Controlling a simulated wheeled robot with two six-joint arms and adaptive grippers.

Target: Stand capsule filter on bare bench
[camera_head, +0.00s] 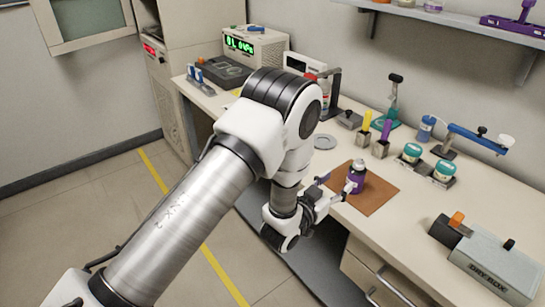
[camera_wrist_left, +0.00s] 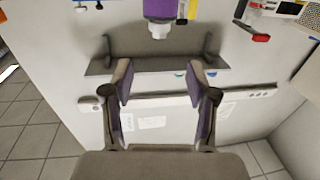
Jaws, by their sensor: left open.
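A purple capsule filter (camera_head: 357,178) with a grey-white top stands upright on the brown mat (camera_head: 378,197) on the bench. My left gripper (camera_head: 336,186) is open at the mat's left edge, close beside the filter. I cannot tell from the head view whether a finger touches it. In the left wrist view, the two fingers (camera_wrist_left: 161,80) are spread with nothing between them. A purple body with a white tip (camera_wrist_left: 159,18) shows beyond the fingertips at the top edge, partly cut off. My right gripper is not in view.
The pale bench (camera_head: 325,158) has bare surface left of the mat and in front of it. Yellow and purple handled tools (camera_head: 364,128) in holders stand behind the mat. Teal-lidded jars (camera_head: 411,153) stand back right, and a dry box (camera_head: 490,262) is at the front right.

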